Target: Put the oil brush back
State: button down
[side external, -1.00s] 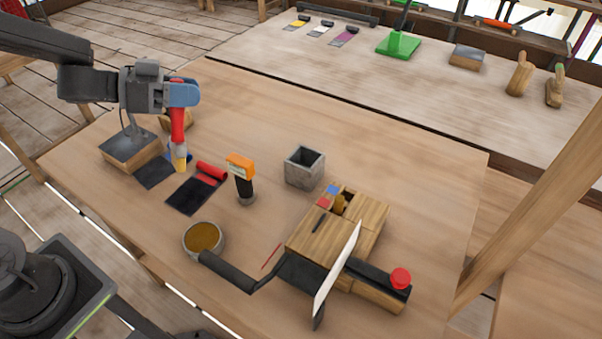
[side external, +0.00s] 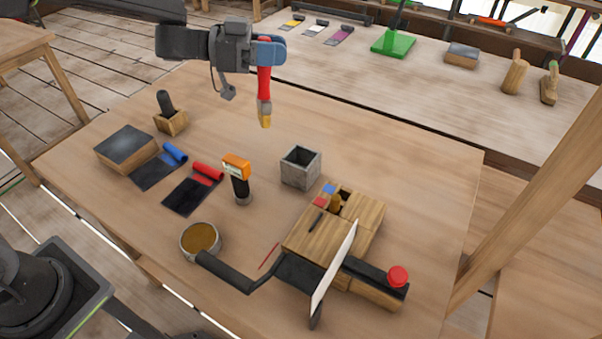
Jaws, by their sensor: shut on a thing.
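The oil brush (side external: 264,88) has a red handle and a yellow bristle end. My gripper (side external: 265,64) is shut on its handle and holds it roughly upright, bristles down, in the air above the back of the table. A grey, square, open-topped pot (side external: 301,168) stands on the table below and to the right of the brush in the picture, apart from it. The pot looks empty, though its bottom is in shadow.
An orange-and-black tool (side external: 238,178) stands left of the pot. A wooden block assembly (side external: 335,225) with a white panel (side external: 334,270) is at the front right. A round pan (side external: 201,240), red roll (side external: 208,172), blue roll (side external: 175,153) and dark-topped block (side external: 125,148) lie leftward. The table's back right is clear.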

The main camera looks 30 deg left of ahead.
jog(key=w+d+f+m+h, duration=0.1)
jog(key=w+d+m, duration=0.15)
jog(key=d, duration=0.35)
notch_tip(320, 180, down, 15)
jog(key=shift+w+a+n+g+h, duration=0.25)
jog(key=shift+w+n+g+h, duration=0.05)
jog(key=shift+w+n, duration=0.1)
jog(key=shift+f, duration=0.1)
jog(key=c, duration=0.9)
grip_release()
